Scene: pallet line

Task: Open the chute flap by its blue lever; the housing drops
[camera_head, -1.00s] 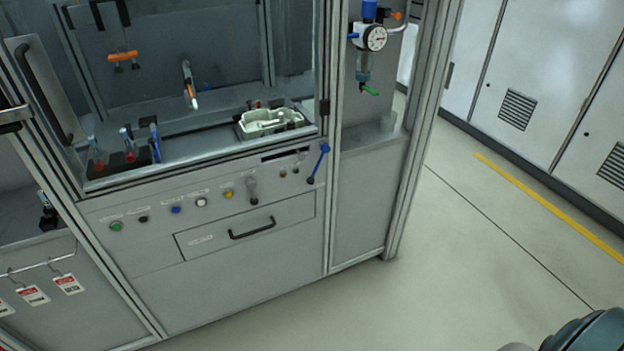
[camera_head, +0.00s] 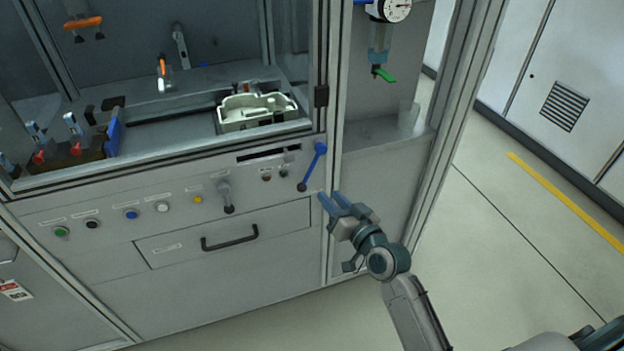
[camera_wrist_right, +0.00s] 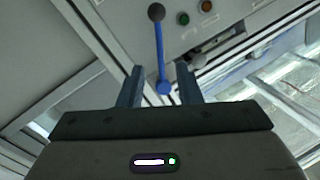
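In the right wrist view the lever (camera_wrist_right: 160,55) lies in line with the gap between my fingers. My right gripper (camera_head: 331,196) is open and empty, just below and right of the lever, apparently apart from it. Its two fingers also show in the right wrist view (camera_wrist_right: 160,88). A pale cast housing (camera_head: 256,112) sits inside the machine above the panel. A dark slot (camera_head: 268,153) lies left of the lever; I cannot tell whether it is the flap.
A small grey lever (camera_head: 226,198) and several coloured buttons (camera_head: 132,215) line the panel. A drawer with a black handle (camera_head: 230,239) is below. A pressure gauge (camera_head: 397,9) hangs at upper right. The floor (camera_head: 490,235) to the right is clear.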

